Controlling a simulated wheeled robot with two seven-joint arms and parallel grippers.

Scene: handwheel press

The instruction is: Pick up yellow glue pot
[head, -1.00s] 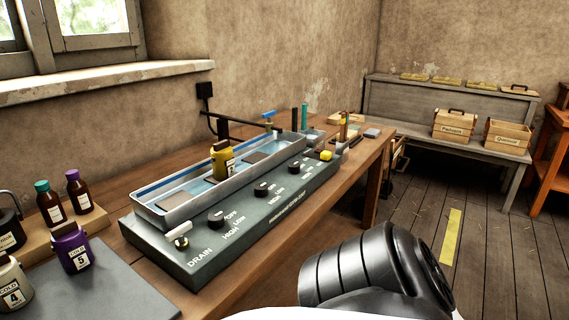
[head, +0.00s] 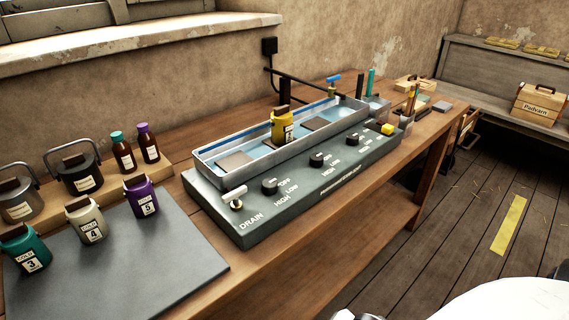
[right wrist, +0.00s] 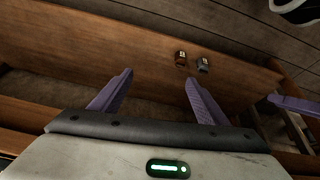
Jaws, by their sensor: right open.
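The yellow glue pot (head: 283,128) stands upright in the long metal water bath (head: 205,160) in the head view. It has a dark top and a pale label with a number too small to read for certain. My right gripper (right wrist: 158,77) is open and empty in the right wrist view, its two purple fingers spread apart over brown wood. The yellow pot does not show in that view.
Purple (head: 142,197), cream (head: 86,220) and teal (head: 26,247) pots stand on a grey mat (head: 150,270) at left. The bath's control panel (head: 330,190) has several knobs. Two small labelled objects (right wrist: 181,58) show in the right wrist view.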

